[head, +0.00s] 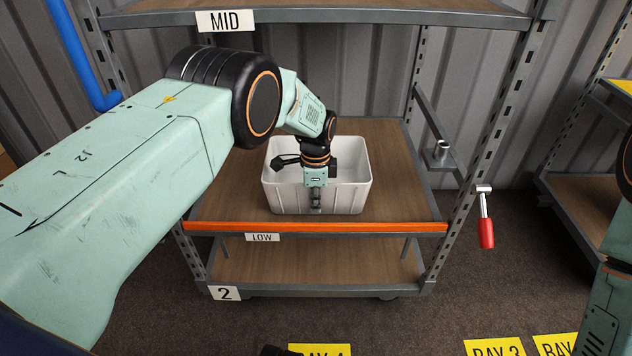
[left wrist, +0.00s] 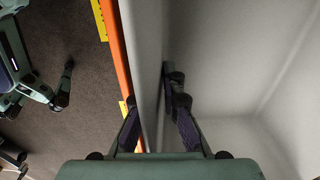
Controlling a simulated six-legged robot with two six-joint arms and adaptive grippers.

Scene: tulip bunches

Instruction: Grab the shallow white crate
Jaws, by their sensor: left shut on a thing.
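The shallow white crate (head: 346,198) stands on the wooden LOW shelf, near the shelf's orange front edge. It looks empty, though my left arm covers part of its inside. My left gripper (head: 316,203) is at the middle of the crate's near wall and shut on it. In the left wrist view, the fingers of my left gripper (left wrist: 156,122) straddle the wall of the crate (left wrist: 225,65), one outside and one inside. My right arm shows only in part at the right edge of the head view, and its gripper is not visible there.
The orange edge (head: 384,227) runs in front of the crate. The MID shelf (head: 350,14) is above. A steel bracket (head: 439,157) and a red-handled tool (head: 486,222) are at the right upright. The shelf (head: 400,185) is bare on both sides of the crate.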

